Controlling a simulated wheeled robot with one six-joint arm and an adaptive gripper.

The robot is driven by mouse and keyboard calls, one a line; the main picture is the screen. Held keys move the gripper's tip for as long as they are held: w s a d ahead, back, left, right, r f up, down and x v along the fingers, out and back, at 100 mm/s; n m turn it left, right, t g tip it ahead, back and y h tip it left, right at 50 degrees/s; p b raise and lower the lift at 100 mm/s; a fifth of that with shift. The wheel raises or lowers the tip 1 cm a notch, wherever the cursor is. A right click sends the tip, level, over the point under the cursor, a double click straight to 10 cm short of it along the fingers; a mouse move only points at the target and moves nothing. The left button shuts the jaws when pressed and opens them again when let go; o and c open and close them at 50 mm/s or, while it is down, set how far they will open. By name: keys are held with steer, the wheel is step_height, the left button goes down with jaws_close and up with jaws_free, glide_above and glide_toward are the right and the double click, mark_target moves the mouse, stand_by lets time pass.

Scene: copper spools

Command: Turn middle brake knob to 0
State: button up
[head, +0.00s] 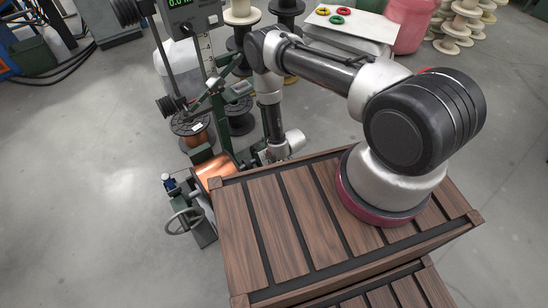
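The green winding machine (207,60) stands beyond the left end of the wooden-topped surface, with a copper spool (213,168) low on it. I cannot make out the middle brake knob or its setting; my arm's wrist and the machine frame may hide it. My arm reaches left and then down beside the machine. My gripper (258,158) is low by the machine, right of the copper spool. It is small and partly hidden, so I cannot tell its finger opening or whether it touches anything.
The wooden slatted top (268,225) fills the lower middle. A handwheel (180,221) sticks out at left. Dark spools (240,122) stand behind the machine. A white table (352,28) with coloured rings and a pink barrel (411,22) are at the back.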

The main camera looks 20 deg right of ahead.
steer(key=shift+n+h, duration=0.3)
steer(key=shift+n, duration=0.4)
steer(key=o, duration=1)
steer(key=v, duration=1.2)
steer(key=shift+s, duration=0.15)
